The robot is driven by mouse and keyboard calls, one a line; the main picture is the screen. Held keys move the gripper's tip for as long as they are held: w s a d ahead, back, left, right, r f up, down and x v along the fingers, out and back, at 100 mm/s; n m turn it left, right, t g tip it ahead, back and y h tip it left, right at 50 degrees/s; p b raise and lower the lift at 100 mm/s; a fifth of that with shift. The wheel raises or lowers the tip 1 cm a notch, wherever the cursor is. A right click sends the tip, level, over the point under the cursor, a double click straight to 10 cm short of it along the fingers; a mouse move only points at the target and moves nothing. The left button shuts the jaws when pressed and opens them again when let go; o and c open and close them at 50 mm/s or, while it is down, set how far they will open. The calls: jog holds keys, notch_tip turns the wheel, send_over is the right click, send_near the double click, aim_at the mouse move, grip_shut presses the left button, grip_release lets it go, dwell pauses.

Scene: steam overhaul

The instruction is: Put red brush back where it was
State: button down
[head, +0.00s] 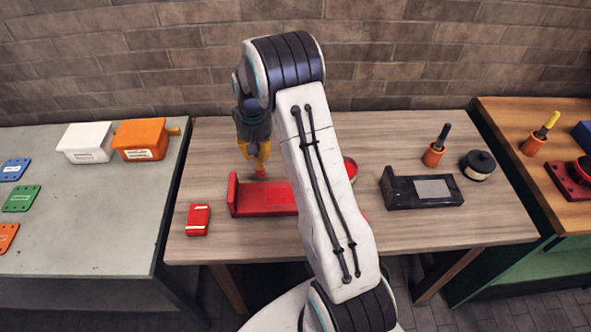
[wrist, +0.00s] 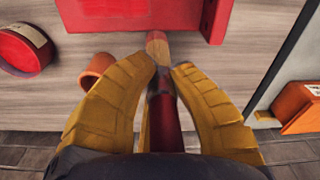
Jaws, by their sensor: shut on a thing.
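My gripper (head: 254,150) is at the back of the middle table, behind the left part of the red fixture (head: 265,200). An orange cup (wrist: 97,68) stands beside the brush, on the left in the wrist view, partly covered by a finger. The brush is outside this cup. My arm hides that cup in the head view.
A red round tin (head: 351,168) is partly behind my arm. A red box (head: 198,219), a black fixture (head: 422,188), an orange cup with a dark-handled brush (head: 433,157) and a black-lidded tin (head: 478,165) share the table. Orange (head: 140,139) and white (head: 86,142) boxes stand left.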

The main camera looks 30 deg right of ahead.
jog(key=d+r+m, duration=0.3)
jog(key=d+m, duration=0.1)
jog(key=d, duration=0.9)
jog(key=shift+t+h, duration=0.3)
jog(key=shift+t, duration=0.1)
jog(key=shift+w+d+f+p, duration=0.1)
jog(key=shift+f+p, duration=0.05)
jog(key=shift+f, duration=1.4)
jog(key=shift+w+d+f+p, duration=0.1)
jog(key=shift+w+f, duration=0.05)
jog(key=shift+f, duration=1.45)
jog(key=shift+w+d+f+p, duration=0.1)
jog(key=shift+f+p, duration=0.05)
jog(key=shift+f, duration=1.4)
jog(key=shift+f, duration=0.2)
jog(key=c, duration=1.2)
grip_release()
jog(key=shift+r, duration=0.1)
jog(key=shift+c, duration=0.2)
